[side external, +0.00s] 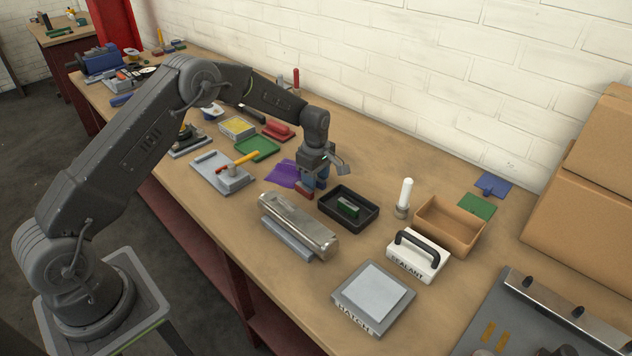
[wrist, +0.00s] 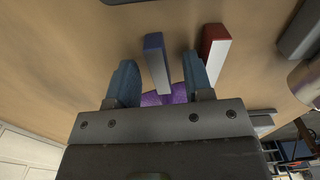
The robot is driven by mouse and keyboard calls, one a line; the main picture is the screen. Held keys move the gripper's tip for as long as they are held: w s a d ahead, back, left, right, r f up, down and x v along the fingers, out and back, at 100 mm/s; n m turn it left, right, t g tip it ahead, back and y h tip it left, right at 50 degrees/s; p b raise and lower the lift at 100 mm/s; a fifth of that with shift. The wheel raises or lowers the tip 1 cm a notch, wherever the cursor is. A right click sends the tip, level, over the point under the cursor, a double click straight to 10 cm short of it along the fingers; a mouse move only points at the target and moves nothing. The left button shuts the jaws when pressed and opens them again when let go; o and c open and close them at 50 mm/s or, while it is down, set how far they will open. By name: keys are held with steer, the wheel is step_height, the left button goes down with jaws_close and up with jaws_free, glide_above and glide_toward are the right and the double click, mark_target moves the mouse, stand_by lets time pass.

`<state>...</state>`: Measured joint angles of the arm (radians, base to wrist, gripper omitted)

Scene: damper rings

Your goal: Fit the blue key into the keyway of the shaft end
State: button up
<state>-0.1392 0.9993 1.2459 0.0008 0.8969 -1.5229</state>
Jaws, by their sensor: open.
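The blue key (wrist: 155,62), a bar with a blue face and a pale side, stands between the fingers of my gripper (wrist: 158,68) in the wrist view. My gripper is open, with a gap between each finger and the key. In the side view my gripper (side external: 313,184) is low over the bench, and the blue key cannot be told apart from the fingers. The silver shaft (side external: 297,225) lies on a grey block, nearer the camera than my gripper. Its edge shows at the right of the wrist view (wrist: 305,78). I cannot make out the keyway.
A red key (wrist: 216,50) stands beside the right finger. A black tray (side external: 372,222) holding a green key (side external: 347,208) is right of my gripper. A purple sheet (side external: 282,174) lies just left. A white bottle (side external: 404,197) and cardboard tray (side external: 449,229) stand further right.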

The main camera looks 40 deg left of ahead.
steer(key=shift+f, duration=0.15)
jaws_close()
stand_by(0.4)
steer(key=shift+r, duration=0.45)
steer(key=r, duration=0.3)
steer(key=shift+a+r, duration=0.2)
steer(key=shift+r, duration=0.2)
steer(key=s+a+r, duration=0.6)
steer(key=a, duration=0.3)
steer(key=shift+s+r, duration=0.2)
steer(key=shift+s, duration=0.05)
steer(key=shift+a, duration=0.1)
